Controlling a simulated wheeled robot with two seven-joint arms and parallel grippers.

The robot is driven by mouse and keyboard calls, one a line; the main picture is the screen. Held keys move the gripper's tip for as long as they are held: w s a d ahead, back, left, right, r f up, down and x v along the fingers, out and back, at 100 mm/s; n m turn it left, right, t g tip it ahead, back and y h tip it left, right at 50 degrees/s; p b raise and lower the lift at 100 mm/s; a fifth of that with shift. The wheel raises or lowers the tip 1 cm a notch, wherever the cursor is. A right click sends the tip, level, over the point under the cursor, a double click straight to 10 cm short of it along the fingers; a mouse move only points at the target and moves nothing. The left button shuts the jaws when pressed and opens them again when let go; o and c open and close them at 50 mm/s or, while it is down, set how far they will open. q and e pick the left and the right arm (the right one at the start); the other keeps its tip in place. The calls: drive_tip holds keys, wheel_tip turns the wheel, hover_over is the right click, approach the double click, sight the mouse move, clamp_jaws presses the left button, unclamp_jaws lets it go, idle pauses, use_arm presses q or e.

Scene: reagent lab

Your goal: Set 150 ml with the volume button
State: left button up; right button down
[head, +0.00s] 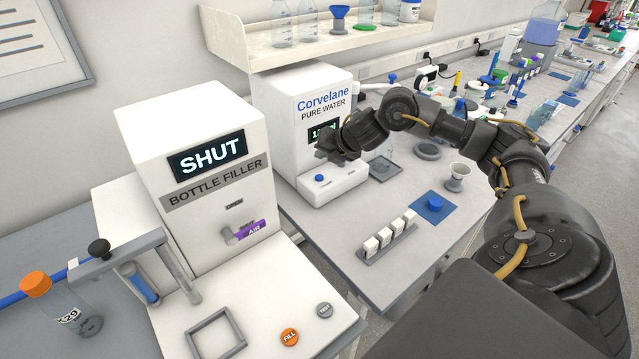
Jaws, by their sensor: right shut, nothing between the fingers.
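The white Corvelane pure water dispenser (278,112) stands left of centre on the bench. Its small dark display (313,134) is partly covered by my right gripper; the visible part seems to start with "10", the rest is hidden. A blue button (319,178) shows on the dispenser's front ledge. My right gripper (324,154) is shut and empty, just above and behind that button in the picture, in front of the display. It appears apart from the button. I cannot tell whether another button is hidden behind it. My left gripper is out of view.
A bottle filler (190,130) reading "SHUT" stands to the left. A shelf (340,42) with glassware hangs above. A rack of white-capped vials (388,238), a blue mat (433,208) and a small cup (457,177) lie right of the dispenser.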

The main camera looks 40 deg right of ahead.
drive_tip(key=b, duration=0.3)
hover_over(322, 179)
wheel_tip(322, 179, down, 4)
drive_tip(key=shift+w+f, duration=0.1)
drive_tip(key=shift+f, duration=0.45)
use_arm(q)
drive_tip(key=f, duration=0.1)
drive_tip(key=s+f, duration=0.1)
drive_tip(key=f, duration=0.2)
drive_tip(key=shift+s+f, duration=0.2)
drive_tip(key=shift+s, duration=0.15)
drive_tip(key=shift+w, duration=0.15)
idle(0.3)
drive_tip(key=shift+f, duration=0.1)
use_arm(e)
drive_tip(key=shift+f, duration=0.2)
use_arm(q)
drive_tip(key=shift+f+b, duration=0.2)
drive_tip(key=shift+b, duration=0.2)
use_arm(e)
drive_tip(key=shift+f, duration=0.25)
